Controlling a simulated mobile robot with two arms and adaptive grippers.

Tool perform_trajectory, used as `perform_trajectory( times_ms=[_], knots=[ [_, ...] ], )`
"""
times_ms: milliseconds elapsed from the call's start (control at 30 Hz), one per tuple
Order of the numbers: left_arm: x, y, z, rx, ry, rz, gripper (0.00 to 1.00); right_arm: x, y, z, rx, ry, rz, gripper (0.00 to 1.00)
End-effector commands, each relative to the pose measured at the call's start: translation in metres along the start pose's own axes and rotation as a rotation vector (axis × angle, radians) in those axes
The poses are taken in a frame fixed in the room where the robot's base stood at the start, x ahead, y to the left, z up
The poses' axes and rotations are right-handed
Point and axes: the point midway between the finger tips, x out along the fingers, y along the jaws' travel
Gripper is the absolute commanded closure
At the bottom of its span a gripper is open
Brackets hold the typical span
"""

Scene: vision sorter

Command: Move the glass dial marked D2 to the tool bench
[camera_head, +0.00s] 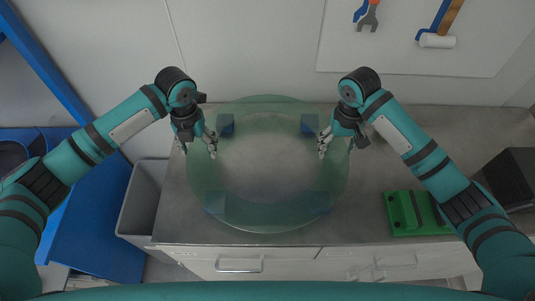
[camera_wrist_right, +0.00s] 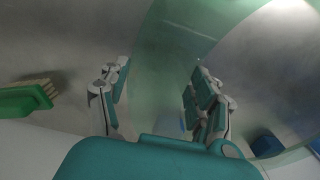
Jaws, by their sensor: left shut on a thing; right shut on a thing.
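The glass dial (camera_head: 268,216) is a large, translucent green ring over the grey tool bench (camera_head: 370,225). No D2 mark is readable. My left gripper (camera_head: 211,146) is shut on the dial's left side. My right gripper (camera_head: 324,146) is shut on its right side. In the right wrist view, the fingers of my right gripper (camera_wrist_right: 160,78) stand on either side of the glass dial (camera_wrist_right: 165,40). I cannot tell whether the dial rests on the blue blocks or hangs just above them.
Blue blocks, such as the back left one (camera_head: 226,124), show around the dial. A grey bin (camera_head: 143,200) stands at left. Tools hang on a white wall board (camera_head: 400,55).

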Motion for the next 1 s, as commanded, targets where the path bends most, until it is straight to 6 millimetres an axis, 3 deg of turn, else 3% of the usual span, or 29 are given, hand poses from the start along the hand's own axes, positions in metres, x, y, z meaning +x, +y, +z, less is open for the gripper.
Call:
perform_trajectory(
  times_ms=[233,267,400,1000],
  knots=[
    [0.01,0.001,0.001,-0.002,-0.001,0.003,0.94,0.011,0.002,-0.001,0.003,0.001,0.003,0.94],
    [0.012,0.002,0.0,-0.002,0.001,0.004,0.34,0.012,0.002,0.0,0.003,-0.001,0.004,0.34],
    [0.012,0.001,0.0,-0.002,0.001,0.003,0.15,0.012,0.001,0.0,0.002,-0.001,0.003,0.15],
    [0.004,0.0,0.001,0.0,-0.001,0.001,0.13,0.011,0.0,0.0,0.0,0.0,0.0,0.13]
  ],
)
